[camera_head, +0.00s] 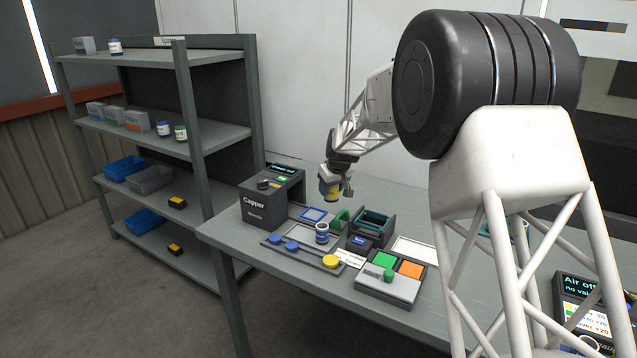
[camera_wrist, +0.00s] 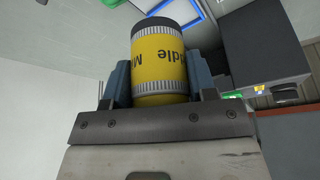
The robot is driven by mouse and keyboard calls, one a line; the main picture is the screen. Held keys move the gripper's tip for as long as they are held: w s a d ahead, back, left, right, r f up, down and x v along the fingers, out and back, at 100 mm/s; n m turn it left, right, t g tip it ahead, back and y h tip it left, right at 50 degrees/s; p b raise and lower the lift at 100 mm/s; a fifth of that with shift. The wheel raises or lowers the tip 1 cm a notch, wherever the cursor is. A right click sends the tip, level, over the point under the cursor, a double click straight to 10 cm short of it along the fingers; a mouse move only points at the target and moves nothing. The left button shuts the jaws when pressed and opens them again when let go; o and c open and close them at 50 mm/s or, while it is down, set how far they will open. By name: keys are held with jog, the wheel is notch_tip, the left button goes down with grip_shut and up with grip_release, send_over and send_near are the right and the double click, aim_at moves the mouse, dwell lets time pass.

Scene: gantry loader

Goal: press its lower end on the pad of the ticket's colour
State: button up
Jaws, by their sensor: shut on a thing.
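My gripper (camera_head: 336,180) is raised above the back of the bench, shut on a yellow cylinder (camera_head: 328,189). In the wrist view the yellow cylinder (camera_wrist: 160,62) sits between the two fingers, with grey ribbed bands, a dark end and upside-down lettering ending in "ddle". A green pad (camera_head: 385,260) and an orange pad (camera_head: 411,269) lie side by side on a grey unit (camera_head: 384,290) at the bench front, apart from the cylinder. A small white card (camera_head: 351,258) with unreadable print lies left of the pads; I cannot tell whether it is the ticket.
The capper (camera_head: 257,205) stands at the bench's left. A tray with blue and yellow knobs (camera_head: 330,262) and a white-and-blue jar (camera_head: 322,233) are near the middle. A dark open holder (camera_head: 374,220) stands behind the pads. A shelf rack (camera_head: 190,100) is at left.

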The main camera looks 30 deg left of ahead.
jog(key=s+d+n, duration=0.2)
jog(key=s+d, duration=0.3)
jog(key=d, duration=0.6)
jog(key=s+d+f+n+g+y, duration=0.1)
jog(key=s+d, duration=0.3)
jog(key=d, duration=0.8)
jog(key=shift+s+d+f+n, duration=0.2)
jog(key=shift+s+n, duration=0.2)
jog(key=shift+n, duration=0.4)
jog(key=shift+f, duration=0.15)
jog(key=shift+g, duration=0.3)
jog(key=shift+f, duration=3.6)
notch_tip(320, 180, up, 6)
